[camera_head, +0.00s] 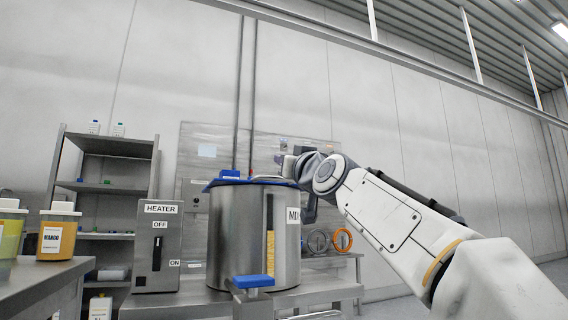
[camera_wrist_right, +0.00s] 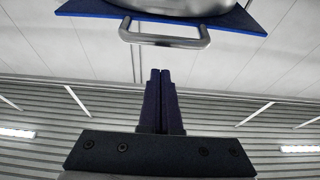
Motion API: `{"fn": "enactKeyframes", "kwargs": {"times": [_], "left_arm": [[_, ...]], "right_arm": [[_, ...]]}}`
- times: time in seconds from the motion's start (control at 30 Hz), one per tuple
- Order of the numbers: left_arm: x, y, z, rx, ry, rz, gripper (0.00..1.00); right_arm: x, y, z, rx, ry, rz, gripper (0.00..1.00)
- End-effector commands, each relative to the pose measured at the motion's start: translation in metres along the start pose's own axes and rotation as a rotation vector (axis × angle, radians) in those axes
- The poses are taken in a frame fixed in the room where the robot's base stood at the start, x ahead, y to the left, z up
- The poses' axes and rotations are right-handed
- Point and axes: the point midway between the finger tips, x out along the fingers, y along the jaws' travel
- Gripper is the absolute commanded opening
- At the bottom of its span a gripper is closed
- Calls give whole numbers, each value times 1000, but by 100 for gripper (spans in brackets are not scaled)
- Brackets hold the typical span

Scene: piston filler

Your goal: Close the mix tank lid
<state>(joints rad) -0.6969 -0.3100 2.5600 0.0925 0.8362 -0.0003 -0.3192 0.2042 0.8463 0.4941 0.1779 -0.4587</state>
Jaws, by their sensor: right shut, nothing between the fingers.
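The mix tank (camera_head: 236,240) is a grey metal cylinder in the middle of the head view, with a partly covered "MIX" label. Its blue-edged lid (camera_head: 225,182) shows at the tank's top; I cannot tell whether it lies fully down. In the right wrist view the lid's blue edge (camera_wrist_right: 90,8) and its metal bar handle (camera_wrist_right: 165,41) are at the top. My right gripper (camera_head: 281,160) is above the tank's right rim. In the wrist view its fingers (camera_wrist_right: 161,72) are shut and empty, pointing at the handle with a visible gap. My left gripper is out of view.
A heater box (camera_head: 157,250) stands left of the tank on a metal table (camera_head: 330,285). A blue-topped part (camera_head: 252,282) stands in front of the tank. Orange and grey rings (camera_head: 342,240) are at right. A shelf (camera_head: 108,187) and a mango container (camera_head: 58,232) are at left.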

Motion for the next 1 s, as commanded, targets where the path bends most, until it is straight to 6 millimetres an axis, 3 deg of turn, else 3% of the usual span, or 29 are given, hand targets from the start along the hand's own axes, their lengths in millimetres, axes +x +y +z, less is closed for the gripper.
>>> {"fn": "enactKeyframes", "kwargs": {"times": [0.03,0.1,0.6,1.0], "left_arm": [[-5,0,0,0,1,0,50],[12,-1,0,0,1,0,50],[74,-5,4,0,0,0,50],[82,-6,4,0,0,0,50]], "right_arm": [[0,0,-7,0,3,0,0],[-12,0,5,0,4,0,0],[-76,1,37,0,9,2,0],[-89,1,40,0,10,2,0]]}}
